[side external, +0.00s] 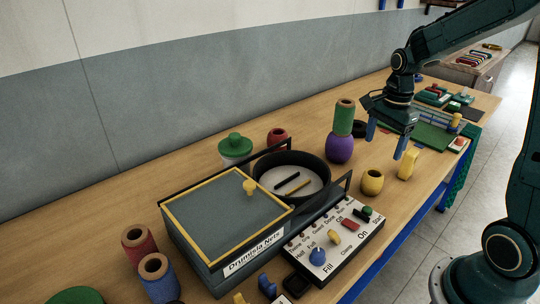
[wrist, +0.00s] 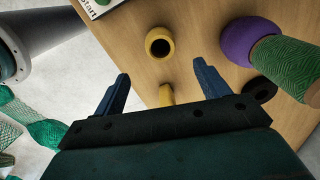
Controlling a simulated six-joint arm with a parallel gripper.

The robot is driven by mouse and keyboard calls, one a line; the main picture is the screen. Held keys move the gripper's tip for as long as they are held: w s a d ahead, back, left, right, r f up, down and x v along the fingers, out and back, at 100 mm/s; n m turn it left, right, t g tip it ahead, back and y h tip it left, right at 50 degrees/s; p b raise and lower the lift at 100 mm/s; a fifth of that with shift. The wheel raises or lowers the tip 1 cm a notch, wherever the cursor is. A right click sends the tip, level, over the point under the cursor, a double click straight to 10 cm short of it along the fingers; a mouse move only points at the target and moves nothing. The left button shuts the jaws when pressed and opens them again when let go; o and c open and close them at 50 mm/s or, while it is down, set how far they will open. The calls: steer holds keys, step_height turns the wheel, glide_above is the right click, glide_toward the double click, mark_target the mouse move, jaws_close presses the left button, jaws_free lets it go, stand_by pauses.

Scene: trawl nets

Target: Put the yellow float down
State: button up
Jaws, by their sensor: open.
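The yellow float (side external: 372,182), small and round with a dark hole on top, stands on the wooden table right of the control panel. It also shows in the wrist view (wrist: 159,42), beyond my fingertips and touched by neither. My gripper (side external: 387,140) is open and empty above the table, behind the float in the side view. In the wrist view my blue fingers (wrist: 161,70) are spread wide. An upright yellow piece (side external: 408,165) stands beside the float; its lower part is hidden by my gripper in the wrist view (wrist: 166,94).
A purple float (side external: 339,149) bearing a green twine spool (side external: 344,117) stands left of my gripper. Bare wood surrounds the yellow float.

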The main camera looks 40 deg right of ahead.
steer(key=s+a+r+n+t, duration=0.5)
steer(key=s+a+r+n, duration=0.6)
steer(key=n, duration=0.9)
steer(key=s+a, duration=0.3)
steer(key=a, duration=0.2)
steer(key=shift+s, duration=0.25)
